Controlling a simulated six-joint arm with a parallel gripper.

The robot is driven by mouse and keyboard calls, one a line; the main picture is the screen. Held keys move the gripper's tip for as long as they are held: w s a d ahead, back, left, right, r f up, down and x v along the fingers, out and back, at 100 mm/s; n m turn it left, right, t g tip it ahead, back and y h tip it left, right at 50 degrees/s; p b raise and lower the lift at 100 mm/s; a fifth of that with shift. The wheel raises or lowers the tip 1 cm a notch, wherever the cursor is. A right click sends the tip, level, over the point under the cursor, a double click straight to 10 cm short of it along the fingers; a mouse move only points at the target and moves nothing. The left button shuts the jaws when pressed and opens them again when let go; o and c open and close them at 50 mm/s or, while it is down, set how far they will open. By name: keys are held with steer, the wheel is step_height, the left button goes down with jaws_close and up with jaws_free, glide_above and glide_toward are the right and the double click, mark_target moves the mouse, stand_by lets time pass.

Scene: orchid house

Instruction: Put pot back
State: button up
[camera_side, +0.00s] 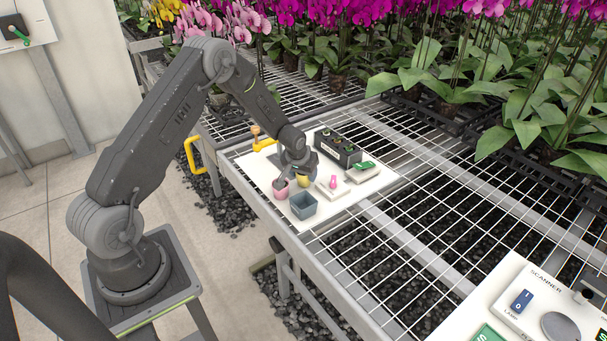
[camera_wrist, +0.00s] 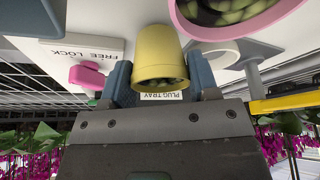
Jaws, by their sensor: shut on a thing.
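My gripper (camera_side: 297,170) is low over the white board (camera_side: 262,178) and shut on a yellow pot (camera_side: 304,182). In the wrist view the yellow pot (camera_wrist: 162,50) sits between the two blue-grey fingers of my gripper (camera_wrist: 161,77), with dark contents at its rim. I cannot tell whether its base touches the board. A pink pot (camera_side: 281,188) stands close to the left of my gripper; part of it also shows in the wrist view (camera_wrist: 238,28), with green contents. A label reading PLUG TRAY is partly hidden behind the yellow pot.
A blue-grey square tub (camera_side: 303,206) stands in front of my gripper. A pink knob (camera_side: 333,182) on a white plate, a green item (camera_side: 366,165) and a dark box with knobs (camera_side: 338,148) lie to the right and behind.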

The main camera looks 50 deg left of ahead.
steer(key=shift+f, duration=0.3)
steer(key=shift+f, duration=0.2)
steer(key=o, duration=1)
steer(key=shift+r, duration=0.1)
